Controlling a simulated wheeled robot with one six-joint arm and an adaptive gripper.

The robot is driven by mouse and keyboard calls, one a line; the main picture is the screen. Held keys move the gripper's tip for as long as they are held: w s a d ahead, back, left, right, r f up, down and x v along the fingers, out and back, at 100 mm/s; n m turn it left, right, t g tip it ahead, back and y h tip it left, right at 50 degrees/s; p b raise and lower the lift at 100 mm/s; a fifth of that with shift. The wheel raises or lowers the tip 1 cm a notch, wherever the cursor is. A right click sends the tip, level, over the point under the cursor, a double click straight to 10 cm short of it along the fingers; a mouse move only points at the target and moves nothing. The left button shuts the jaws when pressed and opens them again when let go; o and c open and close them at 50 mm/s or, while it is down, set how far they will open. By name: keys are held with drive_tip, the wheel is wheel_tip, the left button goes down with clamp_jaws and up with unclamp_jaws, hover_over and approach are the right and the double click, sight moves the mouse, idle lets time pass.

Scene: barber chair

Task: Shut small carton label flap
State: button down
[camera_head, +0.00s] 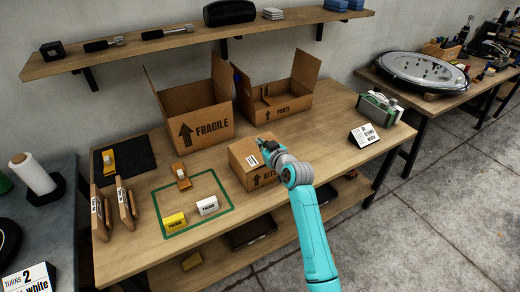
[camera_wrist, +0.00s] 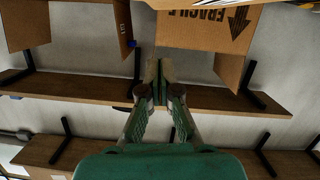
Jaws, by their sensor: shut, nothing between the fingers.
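The small carton (camera_head: 246,178) is a brown box with printing on its front, near the front edge of the wooden table. A white label (camera_head: 252,160) shows on its top, which looks nearly flat; I cannot tell whether its flap lies fully down. My gripper (camera_head: 266,146) is at the carton's upper right, over or against its top; contact cannot be told. My arm hides the carton's right side. In the wrist view my gripper (camera_wrist: 158,68) has its fingers together and empty. The carton is not clearly seen there.
The open FRAGILE box (camera_head: 197,115) and open PARTS box (camera_head: 278,100) stand behind with raised flaps. A green-outlined area (camera_head: 222,181) at left holds a yellow and a white block. A white sign (camera_head: 364,134) stands at right. The table between carton and sign is clear.

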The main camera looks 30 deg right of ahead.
sight(259, 153)
drive_tip(key=shift+x, duration=0.9)
wheel_tip(259, 153, down, 2)
drive_tip(key=shift+w+d+f, duration=0.1)
drive_tip(key=shift+w+f, duration=0.1)
drive_tip(key=shift+d+f, duration=0.15)
drive_tip(key=shift+f, duration=0.75)
